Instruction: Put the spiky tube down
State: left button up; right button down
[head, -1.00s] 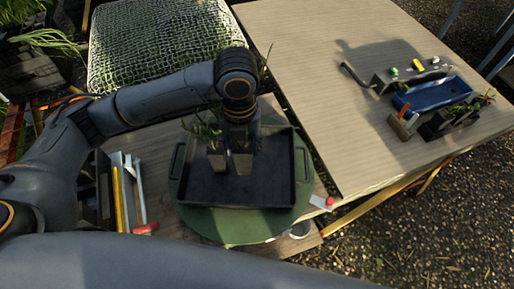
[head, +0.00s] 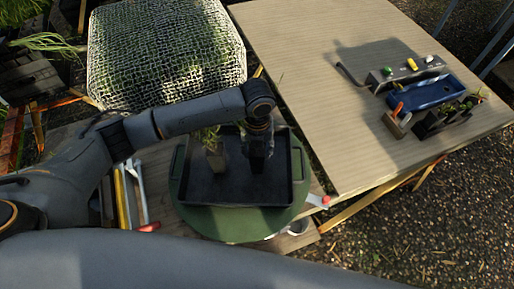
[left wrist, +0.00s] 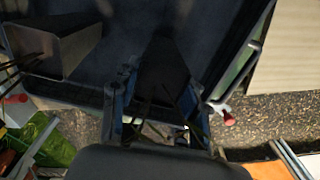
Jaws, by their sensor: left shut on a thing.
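My left gripper (head: 258,150) is above the black tray (head: 232,197), pointing down. It is shut on a dark square tube with thin stiff leaves, the spiky tube (left wrist: 166,68), which shows between the fingers (left wrist: 160,108) in the left wrist view. In the head view the gripper mostly hides this tube. Whether its base touches the tray floor I cannot tell. Another leafy tube (head: 217,160) stands in the tray to the left of the gripper, apart from it; it also shows at the upper left of the left wrist view (left wrist: 65,45). My right gripper is out of view.
The tray sits on a round green turntable (head: 240,230). Its front and right floor is bare. The wooden table (head: 340,110) at right carries a blue tray (head: 430,93) and several dark potted tubes (head: 438,121). A mesh-covered block (head: 165,55) stands behind.

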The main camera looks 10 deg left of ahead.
pick_arm(q)
jog(key=o, duration=1.3)
jog(key=shift+f, duration=0.1)
notch_tip(320, 180, up, 12)
jog(key=shift+r+b, duration=0.15)
jog(key=shift+b, duration=1)
